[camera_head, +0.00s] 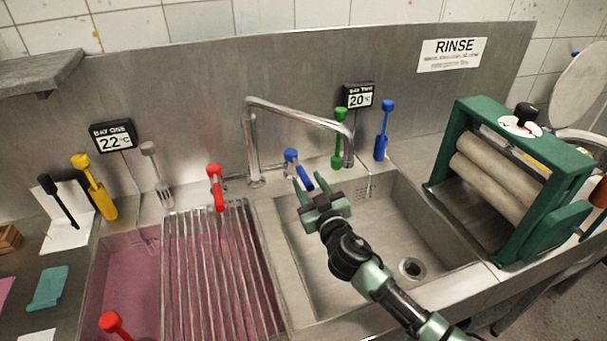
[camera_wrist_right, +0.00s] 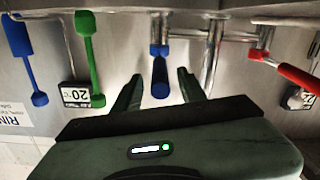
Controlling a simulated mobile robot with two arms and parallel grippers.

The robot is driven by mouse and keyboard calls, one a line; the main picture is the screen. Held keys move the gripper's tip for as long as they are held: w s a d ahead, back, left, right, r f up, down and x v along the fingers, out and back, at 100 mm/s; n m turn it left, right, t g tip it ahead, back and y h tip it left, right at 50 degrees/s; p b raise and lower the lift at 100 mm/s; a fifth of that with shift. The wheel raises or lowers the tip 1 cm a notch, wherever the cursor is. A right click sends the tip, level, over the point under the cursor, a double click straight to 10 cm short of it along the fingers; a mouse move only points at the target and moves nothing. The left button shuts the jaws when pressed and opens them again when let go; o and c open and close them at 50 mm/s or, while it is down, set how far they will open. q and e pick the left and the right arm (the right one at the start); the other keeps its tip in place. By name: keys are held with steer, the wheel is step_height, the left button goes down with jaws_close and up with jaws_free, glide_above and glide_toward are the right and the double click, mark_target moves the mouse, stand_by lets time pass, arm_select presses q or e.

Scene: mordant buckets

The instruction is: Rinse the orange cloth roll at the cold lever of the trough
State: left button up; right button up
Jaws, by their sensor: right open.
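The trough's cold lever, blue (camera_head: 304,178), stands at the back rim of the right basin (camera_head: 372,268), beside the tall bent spout (camera_head: 300,112). My right gripper (camera_head: 314,190) is open and empty, just in front of the blue lever. In the right wrist view the blue lever (camera_wrist_right: 160,77) shows between the two open fingers; I cannot tell if they touch it. The red lever (camera_head: 216,188) is to its left, and also shows in the wrist view (camera_wrist_right: 300,75). I cannot make out the orange cloth roll in either view. My left gripper is not in view.
A metal rack (camera_head: 205,215) covers much of the left basin with pink liquid (camera_head: 125,275). A green roller wringer (camera_head: 470,115) stands at the right. Several coloured tools lean on the back wall, including green (camera_head: 339,140) and blue (camera_head: 383,135) ones. The right basin is empty.

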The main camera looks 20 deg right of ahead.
mark_target(300, 170)
steer(key=shift+w+a+f, duration=0.1)
steer(key=shift+w, duration=1.75)
jaws_close()
